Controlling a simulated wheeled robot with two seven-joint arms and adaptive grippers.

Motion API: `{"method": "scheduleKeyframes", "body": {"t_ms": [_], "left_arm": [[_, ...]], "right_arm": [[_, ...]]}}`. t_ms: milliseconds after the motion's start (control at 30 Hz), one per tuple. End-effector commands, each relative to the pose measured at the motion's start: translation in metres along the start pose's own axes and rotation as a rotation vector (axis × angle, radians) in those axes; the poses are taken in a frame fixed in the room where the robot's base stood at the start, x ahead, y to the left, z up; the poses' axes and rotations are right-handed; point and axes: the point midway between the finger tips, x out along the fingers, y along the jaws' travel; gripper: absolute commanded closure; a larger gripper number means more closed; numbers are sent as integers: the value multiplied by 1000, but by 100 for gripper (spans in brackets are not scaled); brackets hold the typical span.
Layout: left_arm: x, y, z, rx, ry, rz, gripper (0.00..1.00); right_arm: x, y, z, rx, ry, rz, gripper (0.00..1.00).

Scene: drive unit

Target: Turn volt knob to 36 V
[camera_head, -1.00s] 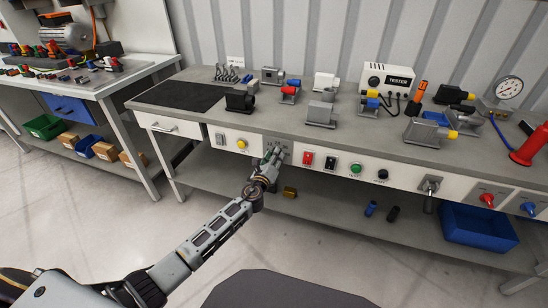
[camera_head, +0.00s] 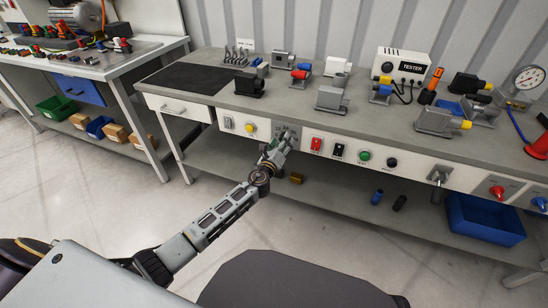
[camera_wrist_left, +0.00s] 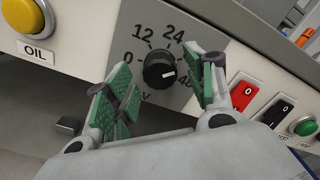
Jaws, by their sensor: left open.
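The volt knob (camera_wrist_left: 160,70) is a black round dial with a white mark, on a grey plate in the bench front. In the left wrist view, 0, 12 and 24 show around it; the last number is partly covered by the right-hand finger and 36 is hidden. The white mark lies towards the right side; its exact reading is unclear. My left gripper (camera_wrist_left: 157,76) is open, its green-padded fingers on either side of the knob; I cannot tell whether they touch it. In the head view, my left gripper (camera_head: 280,142) is at the panel and covers the knob. My right gripper is out of view.
A yellow OIL button (camera_wrist_left: 22,14) is left of the plate. A red switch (camera_wrist_left: 243,94), black switch (camera_wrist_left: 274,114) and green button (camera_head: 364,156) are to its right. The benchtop (camera_head: 290,105) above holds a tester (camera_head: 401,64) and several fixtures. A lower shelf (camera_head: 335,200) runs below.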

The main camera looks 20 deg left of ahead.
Motion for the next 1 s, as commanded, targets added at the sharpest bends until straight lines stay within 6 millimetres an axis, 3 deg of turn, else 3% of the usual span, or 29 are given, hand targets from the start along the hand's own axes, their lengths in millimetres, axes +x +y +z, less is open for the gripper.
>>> {"method": "scheduleKeyframes", "body": {"t_ms": [1000], "left_arm": [[-91,1,-1,1,3,1,46]], "right_arm": [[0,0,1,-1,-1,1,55]]}}
